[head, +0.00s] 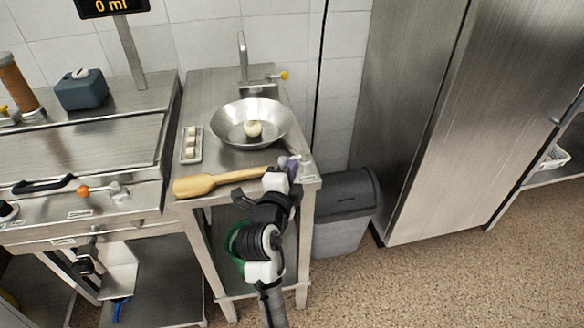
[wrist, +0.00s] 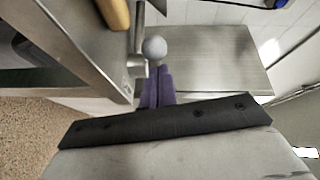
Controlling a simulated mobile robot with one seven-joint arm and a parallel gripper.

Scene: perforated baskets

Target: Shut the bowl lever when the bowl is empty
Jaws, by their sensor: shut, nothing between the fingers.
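The wide steel bowl (head: 225,118) stands on the steel counter in the head view. A pale round object (head: 253,128) lies in it, so it is not empty. A metal lever (wrist: 139,40) with a grey ball knob (wrist: 154,47) shows in the wrist view, by the counter's front edge. My gripper (head: 291,166) is at the counter's front right corner; its purple fingers (wrist: 156,88) are shut and empty. Their tips are right at the knob; I cannot tell whether they touch. In the head view my gripper partly hides the lever area.
A wooden paddle (head: 205,184) lies along the counter's front edge, left of my gripper. A small tray (head: 191,157) holds pale pieces left of the bowl. A tap (head: 243,50) stands behind. A grey bin (head: 343,215) and tall steel cabinet (head: 420,140) are to the right.

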